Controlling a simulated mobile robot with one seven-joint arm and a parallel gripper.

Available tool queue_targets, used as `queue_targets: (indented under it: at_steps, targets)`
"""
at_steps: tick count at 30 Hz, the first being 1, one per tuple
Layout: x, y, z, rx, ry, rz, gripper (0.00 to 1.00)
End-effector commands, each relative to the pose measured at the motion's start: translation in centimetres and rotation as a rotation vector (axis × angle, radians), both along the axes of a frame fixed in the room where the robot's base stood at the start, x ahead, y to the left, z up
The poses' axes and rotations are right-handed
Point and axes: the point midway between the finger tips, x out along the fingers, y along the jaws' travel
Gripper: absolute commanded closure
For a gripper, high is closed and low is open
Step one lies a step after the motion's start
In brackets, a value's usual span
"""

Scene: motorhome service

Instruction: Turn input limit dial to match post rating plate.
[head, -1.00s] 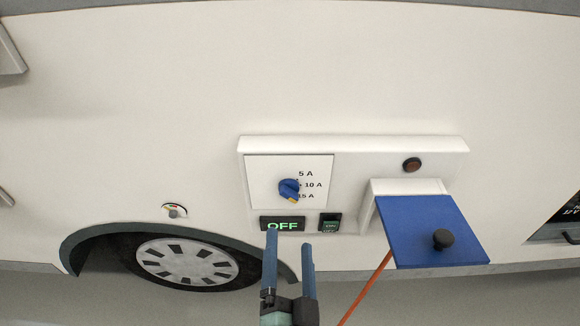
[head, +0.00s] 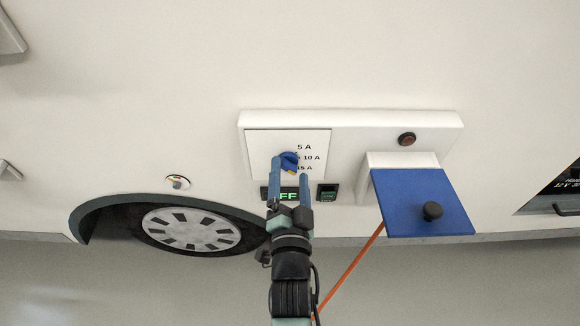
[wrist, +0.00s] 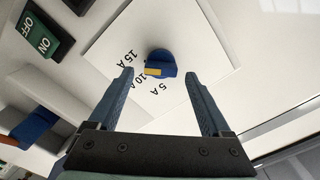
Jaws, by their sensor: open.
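The input limit dial is a blue knob (head: 289,159) with a yellow mark, on a white square plate (head: 262,145) printed 5 A, 10 A and 15 A. The wrist view shows the knob (wrist: 161,60) just beyond the fingertips. My gripper (head: 291,169) is open, with one finger on each side of the knob and nothing held. At the right edge a dark panel (head: 567,182) carries cut-off white text, too small to read surely.
A green-lit OFF display (head: 290,194) is partly behind my fingers, with a green ON switch (head: 328,193) to its right. Further right are a blue flap (head: 405,205) with a black knob, an orange cable (head: 352,265) and a round brown button (head: 407,139).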

Motion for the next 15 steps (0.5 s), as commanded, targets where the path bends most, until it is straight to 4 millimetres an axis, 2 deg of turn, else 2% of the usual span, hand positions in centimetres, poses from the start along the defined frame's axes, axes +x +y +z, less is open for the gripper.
queue_targets:
  at_steps: [6,15]
  targets:
    - [1.5,0.0,0.0,0.0,0.0,0.0,0.18]
    - [1.7,0.1,0.0,0.001,-0.001,0.001,0.18]
